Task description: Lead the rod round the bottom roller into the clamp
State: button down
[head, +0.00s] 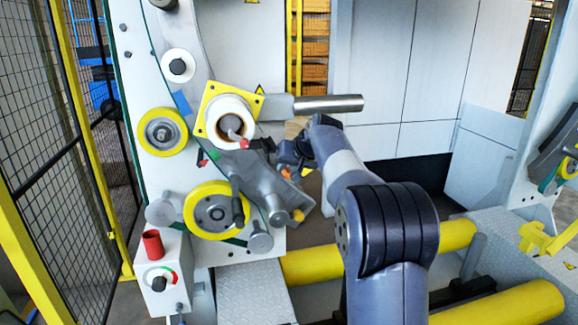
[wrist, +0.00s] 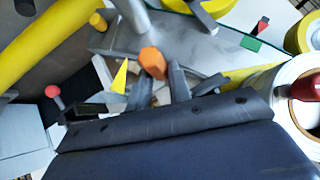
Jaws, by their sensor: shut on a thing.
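My gripper (head: 292,152) is beside the grey swing plate (head: 262,187) on the machine front, right of the white spool. In the wrist view its grey fingers (wrist: 150,90) are on either side of an orange six-sided piece (wrist: 152,62), which looks like the end of the rod. The rest of the rod is hidden or cannot be told apart. The bottom roller (head: 197,220), a yellow-rimmed wheel, is below and left of my gripper. I cannot tell which part is the clamp.
A white spool (head: 214,110) on a yellow square plate and a red-tipped lever (head: 237,139) are left of the gripper. A metal shaft (head: 330,103) sticks out above it. Yellow tubes (head: 310,266) lie low in front. A control box (head: 163,280) stands lower left.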

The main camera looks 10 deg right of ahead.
jog(key=a+f+b, duration=0.3)
jog(key=f+b, duration=0.2)
jog(key=f, duration=0.3)
jog(key=shift+a, duration=0.25)
dwell(0.4)
jog(key=shift+f, duration=0.15)
dwell(0.5)
jog(key=a+f+b, duration=0.4)
jog(key=f, duration=0.1)
jog(key=shift+a+f, duration=0.2)
jog(key=shift+f, duration=0.2)
dwell(0.3)
dwell(0.4)
notch_tip(320, 180, down, 6)
jog(key=b, duration=0.4)
dwell(0.6)
